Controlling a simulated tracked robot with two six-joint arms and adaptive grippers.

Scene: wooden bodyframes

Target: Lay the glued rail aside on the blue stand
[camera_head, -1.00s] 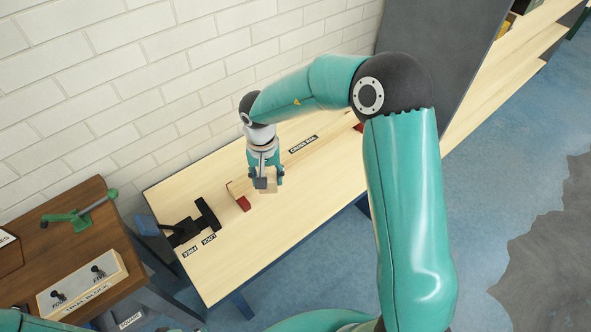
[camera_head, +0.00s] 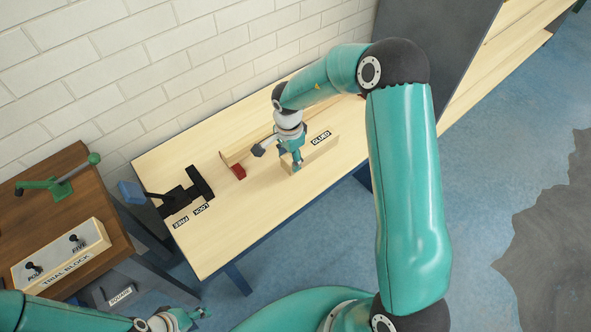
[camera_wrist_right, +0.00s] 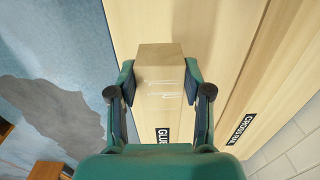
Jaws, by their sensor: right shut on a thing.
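The glued rail (camera_head: 316,155) is a pale wooden bar with a GLUED label, near the front edge of the bench in the head view. My right gripper (camera_head: 296,165) is shut on its near end. In the right wrist view the rail (camera_wrist_right: 160,72) sits between both fingers (camera_wrist_right: 160,95). I cannot tell whether it touches the bench top. My left gripper (camera_head: 200,314) is low at the left, away from the rail, and its opening is too small to judge. I cannot make out a blue stand with certainty.
A black lever clamp (camera_head: 188,196) stands at the bench's left end. A brown table (camera_head: 58,205) holds the trial block (camera_head: 62,258). The bench front (camera_head: 255,225) is clear.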

